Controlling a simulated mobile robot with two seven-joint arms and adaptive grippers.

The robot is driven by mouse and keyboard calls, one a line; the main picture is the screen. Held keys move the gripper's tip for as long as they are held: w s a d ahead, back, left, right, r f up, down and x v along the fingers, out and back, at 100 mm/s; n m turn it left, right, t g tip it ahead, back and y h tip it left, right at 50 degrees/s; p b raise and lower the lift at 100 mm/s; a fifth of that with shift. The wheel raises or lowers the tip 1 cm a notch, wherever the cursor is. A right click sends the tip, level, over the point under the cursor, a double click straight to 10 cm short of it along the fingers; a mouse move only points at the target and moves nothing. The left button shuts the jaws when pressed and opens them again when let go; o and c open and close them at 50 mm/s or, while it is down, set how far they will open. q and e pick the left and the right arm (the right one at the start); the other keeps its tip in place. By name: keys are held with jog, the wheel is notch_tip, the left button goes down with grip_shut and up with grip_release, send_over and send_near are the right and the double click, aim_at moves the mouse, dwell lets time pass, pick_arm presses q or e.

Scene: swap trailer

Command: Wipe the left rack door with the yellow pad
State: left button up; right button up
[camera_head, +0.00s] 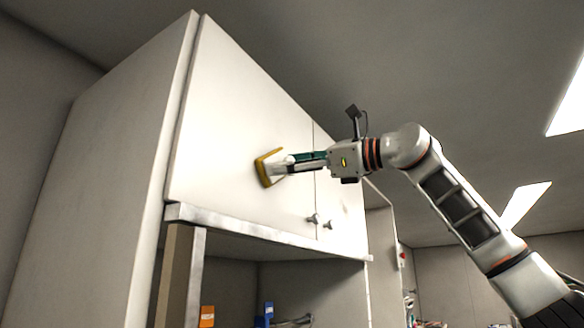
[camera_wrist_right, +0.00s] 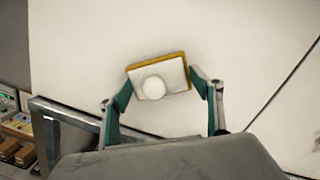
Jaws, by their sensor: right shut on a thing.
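The left rack door (camera_head: 235,105) is a white panel, shut, on the upper cabinet; it fills most of the right wrist view (camera_wrist_right: 230,40). My right gripper (camera_head: 286,164) is shut on the yellow pad (camera_head: 262,168) by its pale backing and round knob. The pad's yellow face is turned to the door and appears to lie against its lower middle part. In the right wrist view the pad (camera_wrist_right: 158,76) sits slightly tilted between the green fingers. The pad's wiping face is hidden. My left gripper is not in view.
The right rack door (camera_head: 340,205) is beside it, with two small knobs (camera_head: 319,220) near the seam. A metal ledge (camera_head: 240,224) runs below the doors. Below it is an open bay with an orange item (camera_head: 207,316) and a blue item (camera_head: 268,312).

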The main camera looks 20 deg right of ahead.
aim_at(269, 159)
jog(key=shift+s+a+f+b, duration=0.1)
jog(key=shift+s+a+b, duration=0.25)
jog(key=shift+s+a, duration=0.8)
jog(key=shift+a, duration=0.35)
jog(key=shift+s+a+b, duration=0.25)
jog(key=shift+s+a, duration=0.2)
jog(key=shift+a, duration=0.2)
jog(key=shift+s+a+b, duration=0.25)
jog(key=shift+s+a, duration=0.2)
jog(key=shift+a, duration=0.15)
jog(key=v, duration=0.4)
jog(key=b+v, duration=0.1)
jog(key=v, duration=0.1)
jog(key=shift+s+a+r, duration=0.1)
jog(key=shift+r, duration=0.25)
